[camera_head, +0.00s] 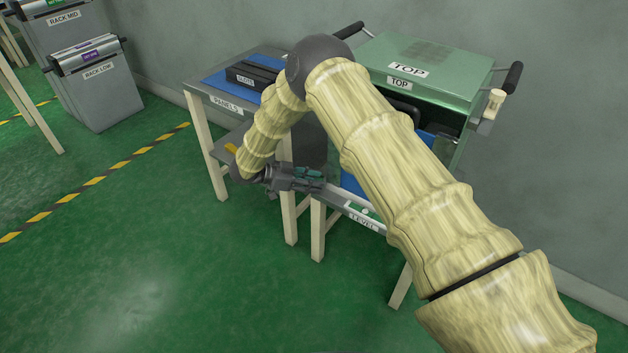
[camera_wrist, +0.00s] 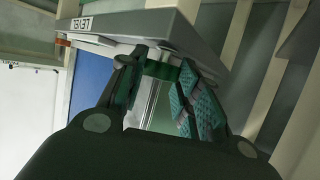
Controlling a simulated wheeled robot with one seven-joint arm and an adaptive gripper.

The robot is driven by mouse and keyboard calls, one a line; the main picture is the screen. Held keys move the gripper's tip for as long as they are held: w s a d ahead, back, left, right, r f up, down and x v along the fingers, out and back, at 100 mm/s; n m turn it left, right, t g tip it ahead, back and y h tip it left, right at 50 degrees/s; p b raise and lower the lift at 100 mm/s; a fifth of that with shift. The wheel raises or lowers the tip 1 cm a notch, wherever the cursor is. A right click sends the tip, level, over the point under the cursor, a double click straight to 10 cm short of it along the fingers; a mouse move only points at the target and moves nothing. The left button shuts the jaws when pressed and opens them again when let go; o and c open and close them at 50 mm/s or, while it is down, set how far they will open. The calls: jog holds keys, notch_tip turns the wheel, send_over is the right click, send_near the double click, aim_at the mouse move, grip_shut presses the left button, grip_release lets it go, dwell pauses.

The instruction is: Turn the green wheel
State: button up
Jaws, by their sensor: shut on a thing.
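My gripper (camera_head: 312,178) is low beside the front edge of the machine stand, left of the LEVEL label (camera_head: 363,219). In the wrist view my gripper (camera_wrist: 163,75) has its two teal-padded fingers closed in on a small green piece (camera_wrist: 160,71), which appears to be the green wheel, under a grey ledge (camera_wrist: 140,22). The fingers hold it from both sides. Most of the wheel is hidden by the fingers, and I cannot tell its turn angle. In the head view I cannot make the wheel out.
A green machine with a TOP lid (camera_head: 425,62) stands at the back. Left of it is the PANELS table (camera_head: 222,103) with a black SLOTS block (camera_head: 252,76). Grey racks (camera_head: 92,85) stand at far left. The green floor (camera_head: 130,270) in front is clear.

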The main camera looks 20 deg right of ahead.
jog(key=shift+w+m+g+y, duration=0.3)
jog(key=shift+m+g, duration=0.5)
jog(key=shift+g, duration=0.1)
jog(key=shift+r, duration=0.1)
jog(key=o, duration=1)
jog(key=shift+w+a, duration=0.1)
jog(key=shift+a, duration=0.05)
jog(key=shift+o, duration=0.2)
notch_tip(320, 180, up, 10)
jog(key=shift+d, duration=0.2)
